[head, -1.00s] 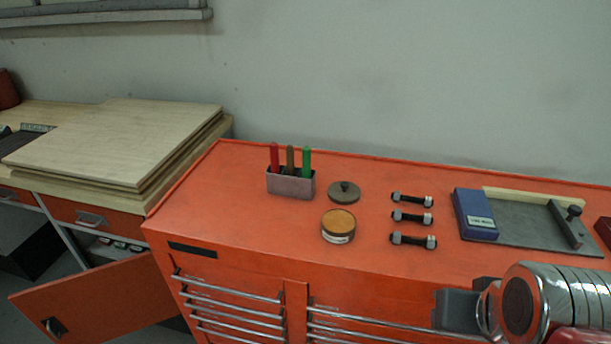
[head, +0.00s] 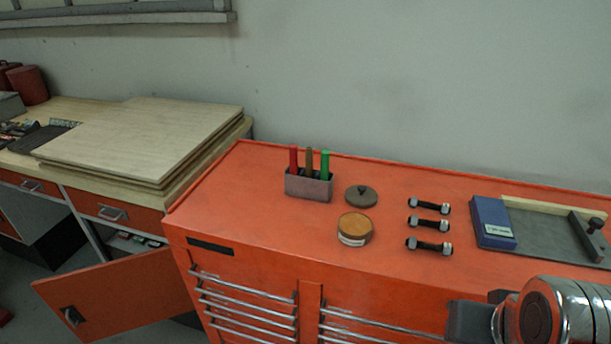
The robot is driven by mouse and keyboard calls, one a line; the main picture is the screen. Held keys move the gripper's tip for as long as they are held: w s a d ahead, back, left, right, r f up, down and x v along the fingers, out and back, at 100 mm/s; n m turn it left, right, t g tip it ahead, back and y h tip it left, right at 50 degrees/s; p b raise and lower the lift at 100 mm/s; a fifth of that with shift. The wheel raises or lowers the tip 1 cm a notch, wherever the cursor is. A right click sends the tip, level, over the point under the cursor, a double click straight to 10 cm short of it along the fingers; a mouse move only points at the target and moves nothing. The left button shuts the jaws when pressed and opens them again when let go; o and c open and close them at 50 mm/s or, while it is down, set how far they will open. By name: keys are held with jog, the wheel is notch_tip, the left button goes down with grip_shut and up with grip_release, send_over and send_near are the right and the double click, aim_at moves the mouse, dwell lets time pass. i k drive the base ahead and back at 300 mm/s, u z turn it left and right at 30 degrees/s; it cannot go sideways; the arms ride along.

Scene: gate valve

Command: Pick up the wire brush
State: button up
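A small grey holder (head: 309,188) stands on the orange tool cabinet's top. Three upright handles stick out of it: red (head: 294,158), brown (head: 309,162) and green (head: 325,164). The brown one may be the wire brush's handle; the holder hides the lower ends, so I cannot tell. Part of my arm shows at the lower right, in front of the cabinet and well away from the holder. My gripper's fingertips are not in view.
The orange cabinet top (head: 400,270) also holds a round tin (head: 355,230), a dark lid (head: 361,196), several bolts (head: 429,222), a blue box (head: 492,222) and a grey tray (head: 545,233). Wooden boards (head: 140,140) lie on the left bench. An orange door (head: 120,293) hangs open.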

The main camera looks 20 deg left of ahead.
aim_at(308, 151)
jog(key=u, duration=0.25)
jog(key=k, duration=0.65)
jog(key=u, duration=0.55)
jog(key=k, duration=0.65)
jog(key=u, duration=0.9)
jog(key=i, duration=2.05)
jog(key=z, duration=0.6)
